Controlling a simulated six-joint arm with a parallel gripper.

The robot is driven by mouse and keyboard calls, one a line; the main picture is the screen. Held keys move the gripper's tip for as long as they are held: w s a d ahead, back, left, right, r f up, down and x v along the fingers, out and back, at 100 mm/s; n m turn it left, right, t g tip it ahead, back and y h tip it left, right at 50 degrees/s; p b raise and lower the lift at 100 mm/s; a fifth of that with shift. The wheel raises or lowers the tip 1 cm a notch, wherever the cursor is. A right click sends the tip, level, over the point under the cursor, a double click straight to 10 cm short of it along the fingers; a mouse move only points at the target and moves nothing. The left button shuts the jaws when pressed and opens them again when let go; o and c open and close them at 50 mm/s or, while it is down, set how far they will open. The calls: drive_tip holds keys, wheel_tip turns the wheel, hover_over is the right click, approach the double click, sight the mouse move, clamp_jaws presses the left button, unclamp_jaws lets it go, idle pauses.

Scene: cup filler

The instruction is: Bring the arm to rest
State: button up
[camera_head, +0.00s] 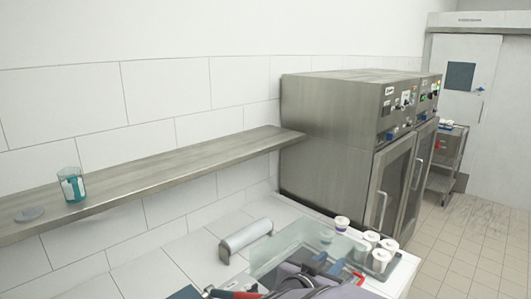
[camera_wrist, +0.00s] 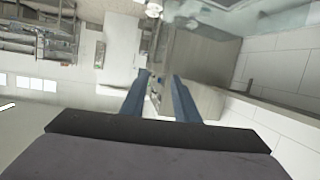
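My gripper (camera_wrist: 160,78) shows in the wrist view with its two blue fingers apart and nothing between them. In the camera_head view, dark parts of my arm fill the bottom edge, and blue pieces that look like the fingers (camera_head: 326,264) show above the counter's glass-like sheet. The gripper is left of the white cups and appears clear of them; its exact height above the counter cannot be told.
Several white cups (camera_head: 371,238) stand at the counter's right end, with another cup (camera_head: 342,224) behind. A grey cylinder (camera_head: 246,235) lies on the white counter. A steel shelf (camera_head: 150,180) holds a clear container (camera_head: 71,186). Steel cabinets (camera_head: 345,140) stand at the back.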

drive_tip(key=s+d, duration=0.1)
drive_tip(key=d, duration=0.3)
drive_tip(key=s+a+f+n+g+y+b, duration=0.1)
drive_tip(key=s+a+f+n+y+b, duration=0.25)
drive_tip(key=f, duration=0.55)
drive_tip(key=a+f+n+g+y+b, duration=0.2)
drive_tip(key=a+f+y+b, duration=0.4)
drive_tip(key=f, duration=0.3)
drive_tip(key=s+d+f+g+b, duration=0.2)
drive_tip(key=s+f+g, duration=0.2)
drive_tip(key=s+f, duration=0.3)
drive_tip(key=s+d+f+g+h+b, duration=0.1)
drive_tip(key=s+d+f+g+b, duration=0.2)
drive_tip(key=s, duration=1.1)
wheel_tip(320, 180, down, 4)
drive_tip(key=shift+s+f+n+g+b, duration=0.1)
drive_tip(key=shift+s+n+g+b, duration=0.3)
drive_tip(key=shift+g, duration=0.6)
